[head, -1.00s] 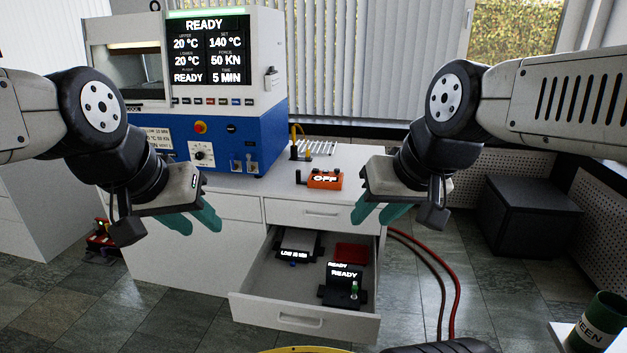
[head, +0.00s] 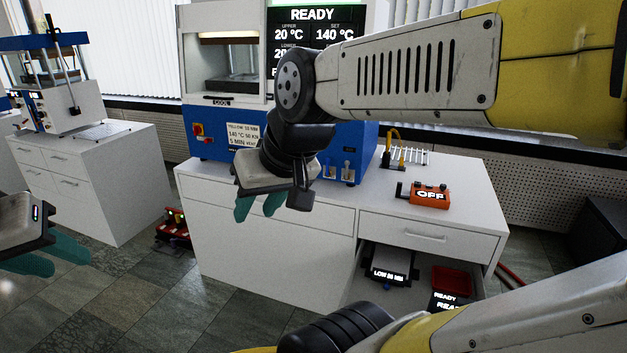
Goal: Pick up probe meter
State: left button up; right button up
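An orange device with a black end and a lit "OFF" display (head: 429,196), which I take to be the probe meter, lies on the white bench top to the right. My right gripper (head: 258,207) hangs in front of the blue press base, left of the orange device and well apart from it. Its teal fingers are apart with nothing between them. My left gripper (head: 47,258) is at the left edge, far from the bench, partly cut off by the frame. Its teal fingers are also apart and empty.
The press (head: 230,60) stands on the bench, partly hidden by my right arm. A rack with a yellow-handled tool (head: 395,150) is behind the orange device. An open drawer (head: 365,290) holds a "LOW" device (head: 389,268), a red tray (head: 452,280) and a black "READY" device (head: 447,298).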

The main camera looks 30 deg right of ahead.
aim_at(421, 195)
jog(key=i+j+u, duration=0.45)
jog(key=i+u, duration=0.15)
jog(key=i, duration=0.2)
jog(key=i+z, duration=0.3)
jog(key=i+j+z, duration=0.1)
jog(key=i+z, duration=0.25)
jog(key=i+l+z, duration=0.1)
jog(key=i+z, duration=0.15)
jog(key=z, duration=0.25)
jog(key=i+z, duration=0.25)
jog(key=z, duration=0.2)
jog(key=i+j+z, duration=0.15)
jog(key=z, duration=0.35)
jog(key=i+l+z, duration=0.15)
jog(key=i+z, duration=0.6)
jog(key=i+l, duration=0.1)
jog(key=i, duration=0.2)
jog(key=i+l, duration=0.1)
jog(key=i, duration=0.2)
